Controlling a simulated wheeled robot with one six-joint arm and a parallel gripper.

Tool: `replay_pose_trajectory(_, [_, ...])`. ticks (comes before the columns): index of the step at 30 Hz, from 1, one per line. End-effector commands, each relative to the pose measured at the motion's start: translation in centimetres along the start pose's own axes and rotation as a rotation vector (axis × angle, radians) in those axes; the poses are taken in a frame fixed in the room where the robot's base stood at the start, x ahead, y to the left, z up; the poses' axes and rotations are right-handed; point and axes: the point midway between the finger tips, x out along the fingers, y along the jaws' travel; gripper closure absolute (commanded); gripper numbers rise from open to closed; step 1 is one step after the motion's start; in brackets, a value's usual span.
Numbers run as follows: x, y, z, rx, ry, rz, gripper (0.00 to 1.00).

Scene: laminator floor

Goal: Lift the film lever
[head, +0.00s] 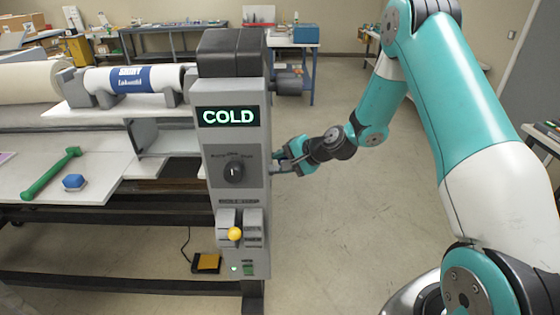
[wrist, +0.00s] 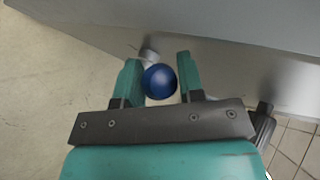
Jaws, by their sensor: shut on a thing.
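My gripper (head: 288,158) is at the right side of the grey control column (head: 204,160) in the head view. In the wrist view, the two teal fingers of my gripper (wrist: 158,66) stand on either side of a round blue knob (wrist: 159,82) and are shut on it. A short metal piece shows behind the knob, close to the grey side face of the machine. I take this knob to be the end of the film lever; its arm is mostly hidden behind the knob. The knob cannot be made out in the head view.
The column front carries a lit COLD display (head: 228,116), a black dial (head: 234,172) and a yellow-balled lever (head: 235,234). Open floor (head: 330,240) lies right of the column.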

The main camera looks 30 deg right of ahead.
Motion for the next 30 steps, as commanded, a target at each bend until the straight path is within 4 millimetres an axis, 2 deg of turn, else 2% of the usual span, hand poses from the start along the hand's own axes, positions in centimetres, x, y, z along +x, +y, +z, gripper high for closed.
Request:
replay_pose_trajectory(1, [-0.2, -0.4, -0.6, -0.005, 0.015, -0.009, 1.0])
replay_pose_trajectory(9, [-0.2, -0.4, -0.6, -0.006, 0.016, -0.01, 1.0])
replay_pose_trajectory(10, [-0.2, -0.4, -0.6, -0.006, 0.016, -0.01, 0.6])
replay_pose_trajectory(11, [-0.2, -0.4, -0.6, -0.006, 0.016, -0.01, 0.54])
replay_pose_trajectory(19, [0.0, -0.3, -0.2, -0.004, 0.007, -0.005, 0.54])
replay_pose_trajectory(23, [-0.6, -0.1, -0.1, -0.003, 0.005, -0.004, 0.54])
replay_pose_trajectory(26, [-2.1, 0.0, -0.2, -0.002, 0.009, -0.005, 0.54])
replay_pose_trajectory(30, [-5.4, 0.1, -0.3, -0.003, 0.012, -0.006, 0.54])
